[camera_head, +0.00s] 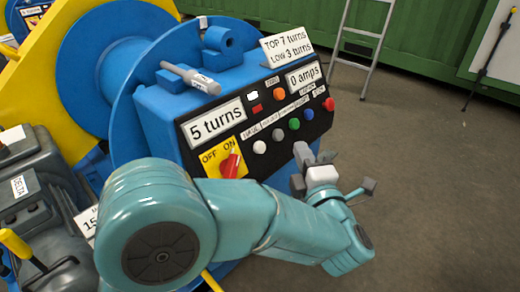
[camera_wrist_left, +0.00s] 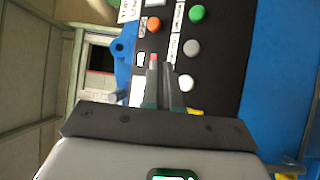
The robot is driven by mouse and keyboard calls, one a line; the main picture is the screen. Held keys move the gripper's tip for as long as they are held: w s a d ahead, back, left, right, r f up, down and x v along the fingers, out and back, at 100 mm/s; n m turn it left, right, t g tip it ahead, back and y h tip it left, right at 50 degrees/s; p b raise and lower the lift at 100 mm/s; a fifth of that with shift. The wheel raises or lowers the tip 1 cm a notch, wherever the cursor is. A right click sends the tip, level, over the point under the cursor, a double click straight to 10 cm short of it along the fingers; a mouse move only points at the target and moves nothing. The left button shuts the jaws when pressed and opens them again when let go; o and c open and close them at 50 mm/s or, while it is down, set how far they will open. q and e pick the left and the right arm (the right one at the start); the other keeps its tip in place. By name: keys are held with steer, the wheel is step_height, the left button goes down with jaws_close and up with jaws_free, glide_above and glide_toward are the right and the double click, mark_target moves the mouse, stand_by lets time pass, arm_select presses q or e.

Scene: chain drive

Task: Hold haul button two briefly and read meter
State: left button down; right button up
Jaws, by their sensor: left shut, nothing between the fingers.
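The black control panel (camera_head: 262,120) on the blue winch housing carries a row of buttons: white (camera_head: 260,147), grey (camera_head: 278,134), green (camera_head: 294,124), blue (camera_head: 307,114) and red (camera_head: 329,104). One label seems to read HAUL; the numbers are too small to read. One meter (camera_head: 217,122) reads 5 turns; the other meter (camera_head: 303,77) reads 0 amps. My left gripper (camera_head: 302,158) is shut and empty, in front of the panel's lower right edge. In the left wrist view, its fingertips (camera_wrist_left: 165,66) lie beside the white button (camera_wrist_left: 186,82) and the grey button (camera_wrist_left: 191,47); contact cannot be told.
A red switch (camera_head: 231,162) sits on a yellow OFF/ON plate. A white card (camera_head: 287,45) on top reads TOP 7 turns, LOW 3 turns. A grey cylinder (camera_head: 192,78) lies on the housing. A ladder (camera_head: 362,45) stands behind.

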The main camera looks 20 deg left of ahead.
mark_target(260, 148)
arm_select(q)
steer(key=w+a+f+b, duration=0.2)
steer(key=a+f, duration=0.2)
steer(key=a, duration=0.3)
steer(key=shift+w+a+b, duration=0.15)
steer(key=shift+w+b, duration=0.15)
steer(key=shift+b, duration=0.1)
arm_select(e)
steer(key=shift+w+d+f+t, duration=0.2)
steer(key=shift+w+f, duration=0.15)
steer(key=shift+f, duration=0.35)
steer(key=shift+w+d+f+t, duration=0.1)
steer(key=shift+w+d+f, duration=0.15)
steer(key=shift+f, duration=0.4)
steer(key=shift+a, duration=0.1)
stand_by(0.5)
arm_select(q)
steer(key=shift+w+a+f+b, duration=0.15)
steer(key=shift+a+f+b, duration=0.05)
steer(key=shift+a+b, duration=0.25)
arm_select(e)
steer(key=shift+f, duration=0.55)
arm_select(q)
steer(key=shift+w+a+f+b, duration=0.15)
steer(key=shift+a+f+b, duration=0.05)
steer(key=shift+a+b, duration=0.2)
arm_select(e)
steer(key=shift+f, duration=0.35)
stand_by(0.9)
